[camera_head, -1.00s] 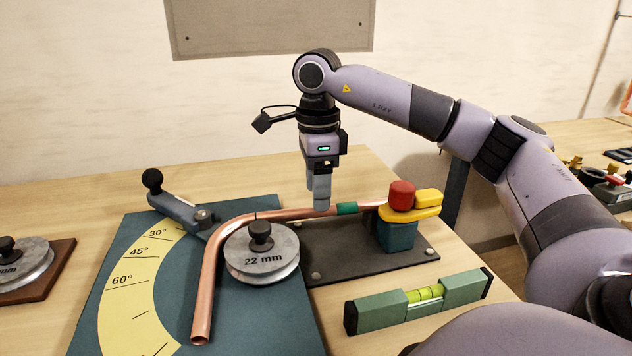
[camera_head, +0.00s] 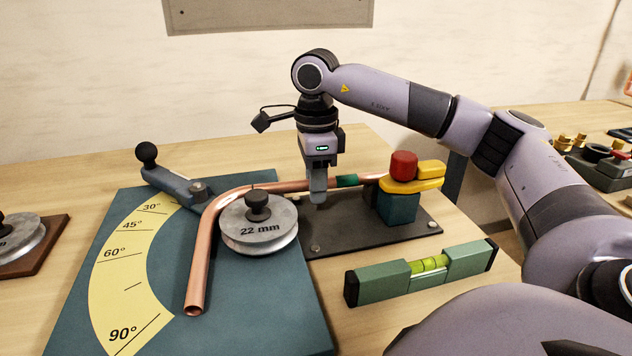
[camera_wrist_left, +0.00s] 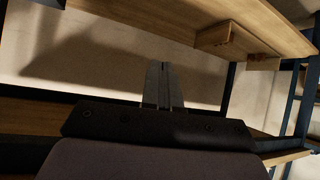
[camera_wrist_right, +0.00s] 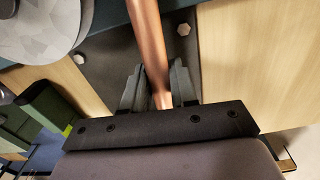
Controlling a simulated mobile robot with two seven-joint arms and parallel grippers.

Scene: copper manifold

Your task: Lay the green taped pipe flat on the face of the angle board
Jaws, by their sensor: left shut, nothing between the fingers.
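The bent copper pipe with a green tape band (camera_head: 347,181) curves around the grey 22 mm former (camera_head: 259,222). Its near leg lies over the teal angle board (camera_head: 262,318), which has a yellow degree scale. Its far leg runs right to the clamp with a red knob (camera_head: 403,165). My right gripper (camera_head: 318,199) points down at the far leg, left of the tape. In the right wrist view my right gripper (camera_wrist_right: 157,88) is open, its fingers on either side of the pipe (camera_wrist_right: 148,42). My left gripper (camera_wrist_left: 163,86) is shut and empty, away from the bench.
A green spirit level (camera_head: 421,273) lies at the front right. A lever with a black knob (camera_head: 146,153) stands at the board's back edge. Another former (camera_head: 18,240) sits on a brown base at the left. A dark base plate (camera_head: 345,235) lies below the far leg.

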